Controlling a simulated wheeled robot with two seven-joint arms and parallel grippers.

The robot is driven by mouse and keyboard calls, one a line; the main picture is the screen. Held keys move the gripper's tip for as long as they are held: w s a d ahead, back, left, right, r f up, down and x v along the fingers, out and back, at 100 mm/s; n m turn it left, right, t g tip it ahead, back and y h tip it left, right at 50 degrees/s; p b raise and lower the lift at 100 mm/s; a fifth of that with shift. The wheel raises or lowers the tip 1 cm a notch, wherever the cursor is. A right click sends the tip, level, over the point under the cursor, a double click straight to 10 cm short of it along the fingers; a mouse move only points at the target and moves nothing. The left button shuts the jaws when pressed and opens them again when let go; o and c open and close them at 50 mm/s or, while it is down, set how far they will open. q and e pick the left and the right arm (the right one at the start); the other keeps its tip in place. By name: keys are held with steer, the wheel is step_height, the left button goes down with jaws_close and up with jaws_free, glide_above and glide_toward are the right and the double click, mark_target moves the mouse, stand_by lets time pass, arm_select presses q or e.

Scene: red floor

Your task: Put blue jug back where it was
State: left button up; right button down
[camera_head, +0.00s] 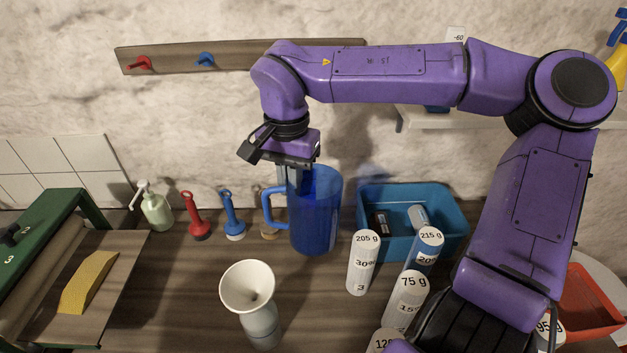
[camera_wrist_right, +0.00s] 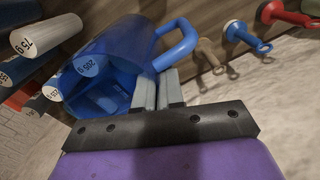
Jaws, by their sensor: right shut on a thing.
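The blue jug (camera_head: 318,215) is upright at the back middle of the table, its handle toward the left. My right gripper (camera_head: 292,165) points down at the jug's top, on the handle side. In the right wrist view, the fingers (camera_wrist_right: 158,93) are shut at the rim of the jug (camera_wrist_right: 120,50), beside the handle. I look into its opening there. I cannot tell whether the jug's base touches the table. My left gripper is not in view.
A white bottle marked 205 g (camera_head: 362,265) stands close right of the jug. Behind it is a blue bin (camera_head: 455,207). Blue (camera_head: 233,220) and red (camera_head: 197,220) plungers stand left of the jug. A white funnel-topped vessel (camera_head: 255,310) stands in front.

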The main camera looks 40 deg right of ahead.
step_height(320, 180, down, 4)
steer(key=shift+w+d+r+b, duration=0.1)
steer(key=shift+w+r+b, duration=0.1)
steer(key=shift+b, duration=0.85)
arm_select(q)
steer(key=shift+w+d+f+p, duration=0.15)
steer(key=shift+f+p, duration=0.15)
steer(key=shift+p, duration=0.9)
arm_select(e)
steer(key=w+d+f, duration=0.9)
steer(key=d+f, duration=0.1)
steer(key=f, duration=0.3)
steer(key=shift+w, duration=0.35)
steer(key=c, duration=1.3)
jaws_free()
steer(key=shift+o, duration=0.2)
steer(key=shift+r, duration=0.1)
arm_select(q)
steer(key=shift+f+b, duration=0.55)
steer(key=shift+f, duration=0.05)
arm_select(e)
step_height(320, 180, up, 12)
